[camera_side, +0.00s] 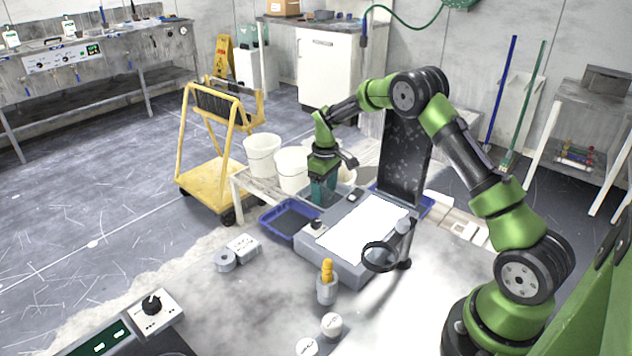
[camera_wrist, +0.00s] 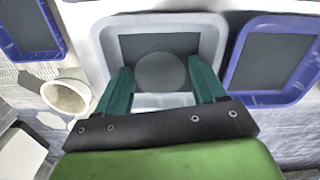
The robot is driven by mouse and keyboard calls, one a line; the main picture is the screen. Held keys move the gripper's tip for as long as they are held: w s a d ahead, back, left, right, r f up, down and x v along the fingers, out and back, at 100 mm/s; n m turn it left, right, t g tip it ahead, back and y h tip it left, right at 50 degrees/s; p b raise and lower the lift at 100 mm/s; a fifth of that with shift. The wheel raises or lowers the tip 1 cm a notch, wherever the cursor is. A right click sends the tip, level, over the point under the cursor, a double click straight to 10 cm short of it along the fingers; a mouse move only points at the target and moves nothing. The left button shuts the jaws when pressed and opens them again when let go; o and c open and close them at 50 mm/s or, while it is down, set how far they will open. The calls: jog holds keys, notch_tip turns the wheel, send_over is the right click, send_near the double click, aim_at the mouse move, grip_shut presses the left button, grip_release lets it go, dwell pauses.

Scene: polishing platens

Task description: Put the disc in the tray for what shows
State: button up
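In the wrist view a round grey disc (camera_wrist: 161,73) lies between the two teal fingertips of my gripper (camera_wrist: 161,66). Its edges meet the inner finger faces, so the gripper looks shut on it. The disc shows against the dark floor of a pale grey tray (camera_wrist: 108,42); whether it touches that floor I cannot tell. Blue trays stand left (camera_wrist: 57,30) and right (camera_wrist: 236,60) of the grey one.
White buckets (camera_side: 262,155) and a yellow cart (camera_side: 215,188) are behind.

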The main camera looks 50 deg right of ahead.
aim_at(324, 192)
jog(key=shift+o, duration=1)
jog(key=s+a+r+m+t, duration=0.1)
jog(key=s+a+r, duration=0.1)
jog(key=r, duration=0.7)
jog(key=s+a+r, duration=0.1)
jog(key=a+r, duration=0.1)
jog(key=r, duration=0.8)
jog(key=s+a+r+m+t, duration=0.2)
jog(key=s+a+r+t, duration=0.1)
jog(key=s+a+r, duration=0.4)
jog(key=s+a+f+m+t+y, duration=0.1)
jog(key=s+a, duration=0.2)
jog(key=s, duration=0.5)
jog(key=s+a+f+m+t+y, duration=0.1)
jog(key=s+a, duration=0.3)
jog(key=s, duration=0.5)
jog(key=shift+a+f+m+t, duration=0.15)
jog(key=shift+m+t, duration=0.25)
jog(key=shift+t, duration=0.2)
